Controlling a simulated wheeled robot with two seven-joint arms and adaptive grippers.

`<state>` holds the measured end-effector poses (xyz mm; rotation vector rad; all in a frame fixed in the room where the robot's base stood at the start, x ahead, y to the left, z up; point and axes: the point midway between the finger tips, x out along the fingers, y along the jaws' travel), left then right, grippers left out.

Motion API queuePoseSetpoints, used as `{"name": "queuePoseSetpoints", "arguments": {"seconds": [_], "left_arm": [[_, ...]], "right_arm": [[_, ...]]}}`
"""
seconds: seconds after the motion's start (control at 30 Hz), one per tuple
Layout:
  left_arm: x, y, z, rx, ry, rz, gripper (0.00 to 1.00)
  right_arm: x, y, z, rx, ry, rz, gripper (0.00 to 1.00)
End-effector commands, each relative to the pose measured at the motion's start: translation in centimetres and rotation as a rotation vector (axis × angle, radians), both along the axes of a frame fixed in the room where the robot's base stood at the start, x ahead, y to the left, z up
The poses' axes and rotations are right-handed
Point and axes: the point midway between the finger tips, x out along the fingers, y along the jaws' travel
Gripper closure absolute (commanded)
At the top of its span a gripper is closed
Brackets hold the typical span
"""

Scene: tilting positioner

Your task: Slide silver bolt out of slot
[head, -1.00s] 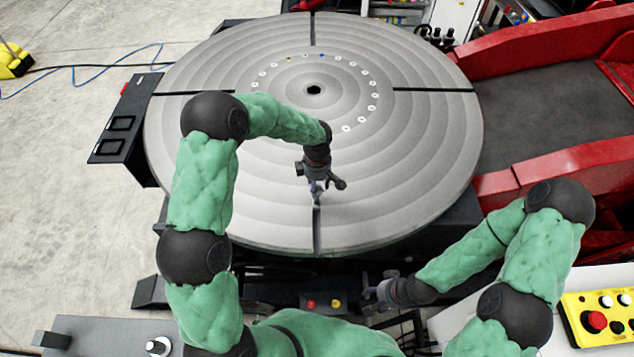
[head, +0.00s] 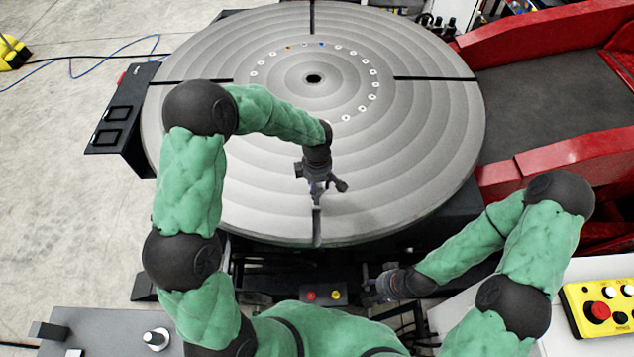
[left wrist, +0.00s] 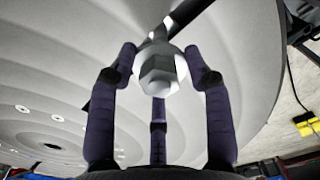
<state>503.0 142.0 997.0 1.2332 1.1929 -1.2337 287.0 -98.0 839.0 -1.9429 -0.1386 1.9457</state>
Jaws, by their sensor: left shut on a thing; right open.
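My left gripper (head: 318,198) is over the front slot (head: 317,230) of the large round grey turntable (head: 410,170), a little in from the rim. In the left wrist view its three dark fingers (left wrist: 158,85) close around the silver bolt (left wrist: 160,68), whose hex head faces the camera. The dark slot (left wrist: 190,15) runs behind the bolt. The gripper hides the bolt in the head view, and the bolt's lower end is hidden. My right gripper (head: 376,286) is open and empty, in front of the turntable and below its rim.
Three other slots cut the turntable, with a ring of small discs (head: 374,85) around its centre hole. A silver bolt-like piece (head: 157,338) stands on a grey surface at lower left. Red rails (head: 560,165) and a yellow button box (head: 602,308) are at right.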

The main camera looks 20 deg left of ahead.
Motion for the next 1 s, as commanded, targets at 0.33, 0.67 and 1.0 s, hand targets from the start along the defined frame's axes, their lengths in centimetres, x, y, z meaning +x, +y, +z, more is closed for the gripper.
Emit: {"name": "queuePoseSetpoints", "arguments": {"seconds": [0.33, 0.67, 1.0], "left_arm": [[-1.4, -0.5, 0.0, 0.000, -0.002, -0.001, 1.00], [-2.4, -0.7, 0.1, 0.000, -0.002, 0.000, 1.00], [-2.4, -0.7, 0.1, 0.000, -0.002, 0.000, 1.00]], "right_arm": [[0.0, 0.0, -0.8, 0.000, 0.000, 0.000, 0.52], [0.0, 0.0, -1.2, 0.000, 0.000, 0.000, 0.52], [0.0, 0.0, -1.2, 0.000, 0.000, 0.000, 0.52]]}}
